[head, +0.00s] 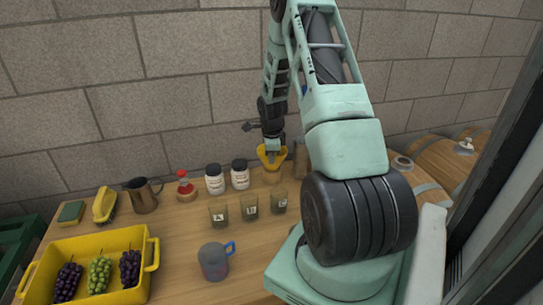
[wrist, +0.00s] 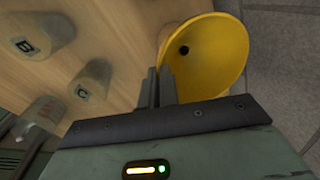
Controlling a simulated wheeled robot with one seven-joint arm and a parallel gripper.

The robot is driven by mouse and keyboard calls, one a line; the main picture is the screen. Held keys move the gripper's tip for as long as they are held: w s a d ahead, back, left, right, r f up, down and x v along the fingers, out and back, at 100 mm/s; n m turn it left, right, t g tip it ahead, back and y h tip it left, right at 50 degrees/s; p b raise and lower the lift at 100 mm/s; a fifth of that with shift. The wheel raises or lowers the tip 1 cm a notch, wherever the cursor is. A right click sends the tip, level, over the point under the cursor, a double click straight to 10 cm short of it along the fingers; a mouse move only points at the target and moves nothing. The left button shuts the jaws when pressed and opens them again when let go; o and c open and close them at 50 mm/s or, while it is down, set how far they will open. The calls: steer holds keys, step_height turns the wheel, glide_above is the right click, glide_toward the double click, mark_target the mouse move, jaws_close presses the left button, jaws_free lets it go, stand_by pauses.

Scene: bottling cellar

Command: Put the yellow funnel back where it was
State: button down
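The yellow funnel (head: 271,159) is at the back of the wooden table, right of the two white jars. In the wrist view its wide mouth (wrist: 208,55) faces the camera, with a dark hole inside. My gripper (head: 272,147) is over the funnel's near rim. In the wrist view its two fingers (wrist: 161,86) are close together at the rim, one outside and one overlapping the yellow wall, and they look shut on it. An orange-brown piece (head: 271,176) shows just under the funnel; I cannot tell whether they touch.
Three labelled cups (head: 250,207) stand in front of the funnel. Two white jars (head: 215,180), a red-topped item (head: 186,188) and a metal jug (head: 143,196) line the back. A blue-handled mug (head: 214,262) and a yellow grape crate (head: 146,292) are nearer. Barrels (head: 437,162) stand right.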

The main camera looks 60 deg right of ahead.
steer(key=shift+f, duration=0.2)
steer(key=shift+f+b, duration=0.5)
steer(key=shift+f, duration=0.05)
steer(key=c, duration=1.6)
jaws_free()
steer(key=shift+c, duration=0.2)
steer(key=shift+r, duration=0.1)
